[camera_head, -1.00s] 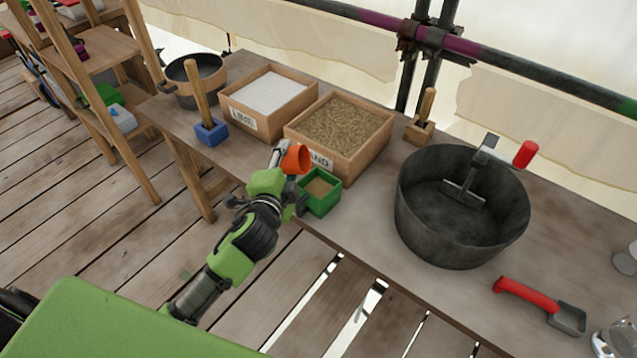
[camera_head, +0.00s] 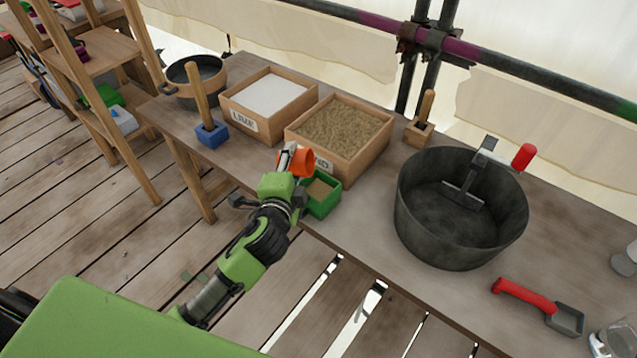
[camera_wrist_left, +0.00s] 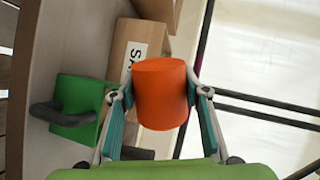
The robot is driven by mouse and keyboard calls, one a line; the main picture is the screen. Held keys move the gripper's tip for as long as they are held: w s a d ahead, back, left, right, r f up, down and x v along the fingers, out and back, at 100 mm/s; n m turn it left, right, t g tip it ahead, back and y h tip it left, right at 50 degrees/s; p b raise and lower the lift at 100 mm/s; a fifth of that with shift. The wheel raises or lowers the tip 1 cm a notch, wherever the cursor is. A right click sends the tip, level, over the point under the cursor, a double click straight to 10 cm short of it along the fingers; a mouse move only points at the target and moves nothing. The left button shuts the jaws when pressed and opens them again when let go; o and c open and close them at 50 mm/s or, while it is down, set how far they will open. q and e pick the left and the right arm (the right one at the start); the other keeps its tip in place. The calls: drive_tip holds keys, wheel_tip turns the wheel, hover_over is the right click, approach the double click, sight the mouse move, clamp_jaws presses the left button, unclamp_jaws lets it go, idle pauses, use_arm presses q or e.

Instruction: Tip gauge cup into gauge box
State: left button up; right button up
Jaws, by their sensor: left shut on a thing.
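The orange gauge cup (camera_head: 305,162) is in my left gripper (camera_head: 290,159), which is shut on it above the workbench. In the head view the cup lies tilted on its side, its mouth toward the right. The left wrist view shows the cup (camera_wrist_left: 160,95) between the two fingers of the gripper (camera_wrist_left: 160,108); its inside is hidden there. The green gauge box (camera_head: 325,205) stands on the bench just below and right of the cup, with sandy material inside. It also shows in the left wrist view (camera_wrist_left: 78,92). My right gripper is not in view.
The wooden sand box (camera_head: 352,165) is close behind the cup, beside the lime box (camera_head: 245,125). A blue-based wooden tool (camera_head: 211,133) stands left. A large dark tub (camera_head: 425,228) and a red-handled scoop (camera_head: 525,296) are to the right. The bench front between box and tub is clear.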

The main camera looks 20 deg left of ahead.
use_arm(q)
drive_tip(key=shift+d+r, duration=0.1)
drive_tip(key=shift+d, duration=0.1)
drive_tip(key=shift+d+r+m+y+p, duration=0.2)
drive_tip(key=shift+r+m+y+p, duration=0.15)
drive_tip(key=shift+m+p, duration=0.45)
idle(1.2)
drive_tip(key=shift+d+f+m+y, duration=0.25)
drive_tip(key=shift+f+m, duration=0.1)
drive_tip(key=shift+m, duration=0.15)
idle(0.5)
